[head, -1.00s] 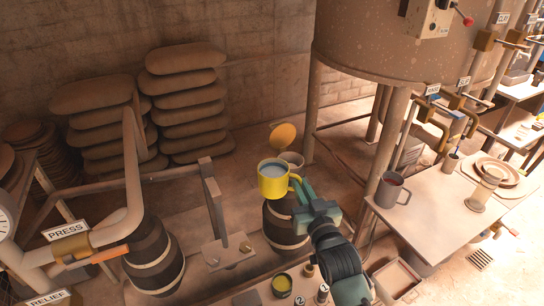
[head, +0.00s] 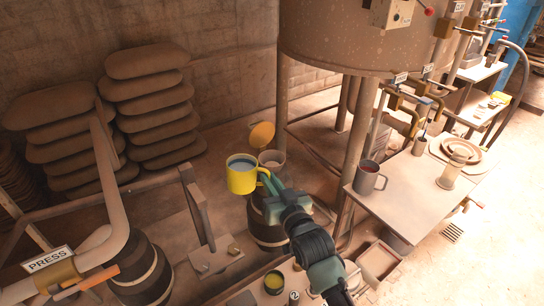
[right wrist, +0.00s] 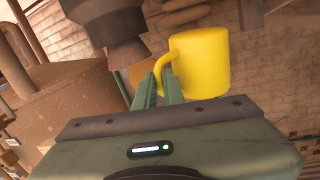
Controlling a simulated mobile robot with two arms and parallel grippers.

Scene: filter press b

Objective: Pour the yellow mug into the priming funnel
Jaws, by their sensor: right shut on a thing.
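My right gripper (head: 266,186) is shut on the handle of the yellow mug (head: 240,181). The mug is upright, and a grey-blue liquid shows inside it. The right wrist view also shows the mug (right wrist: 204,62), with its handle between the fingertips (right wrist: 160,84). A pale open cup shape, which looks like the priming funnel (head: 272,157), is just behind and to the right of the mug. Its round yellow lid (head: 262,134) stands open above it. The mug partly hides the funnel's lower part. My left gripper is not in view.
A dark barrel (head: 268,232) stands below the mug. A grey mug (head: 368,179) with dark red contents stands on the table (head: 408,207) at right. The PRESS pipe (head: 110,235) is at left.

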